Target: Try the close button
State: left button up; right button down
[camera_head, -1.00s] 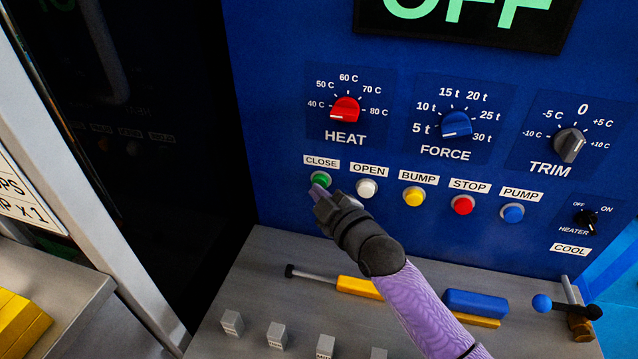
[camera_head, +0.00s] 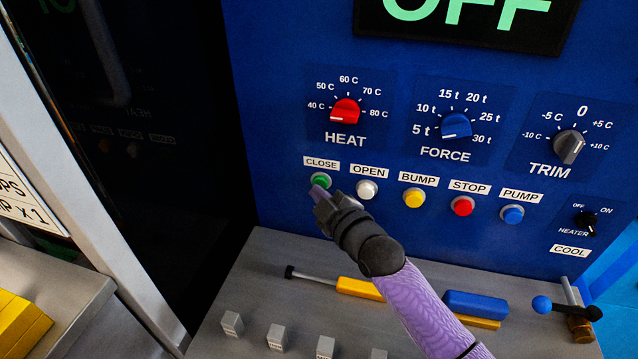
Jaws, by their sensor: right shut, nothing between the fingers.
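The green button (camera_head: 321,180) sits under the CLOSE label (camera_head: 321,163) at the left end of a row of buttons on the blue panel (camera_head: 275,100). My right gripper (camera_head: 318,192) is shut and empty. Its fingertips are at the lower edge of the green button and cover a little of it. I cannot tell whether they touch it. The display (camera_head: 465,15) at the top reads OFF in green. My left gripper is not in view.
White OPEN (camera_head: 367,189), yellow BUMP (camera_head: 414,197), red STOP (camera_head: 462,205) and blue PUMP (camera_head: 512,214) buttons run to the right. HEAT (camera_head: 345,112), FORCE (camera_head: 456,125) and TRIM (camera_head: 569,147) knobs sit above. A grey shelf (camera_head: 265,285) with tools lies below.

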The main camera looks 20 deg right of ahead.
jog(key=shift+s+a+p, duration=0.35)
jog(key=shift+s+p, duration=0.1)
jog(key=shift+s, duration=0.15)
jog(key=s+a+p, duration=0.2)
jog(key=s+p, duration=0.1)
jog(key=s, duration=0.1)
jog(key=shift+s+a, duration=0.1)
jog(key=shift+a, duration=0.3)
dwell(0.5)
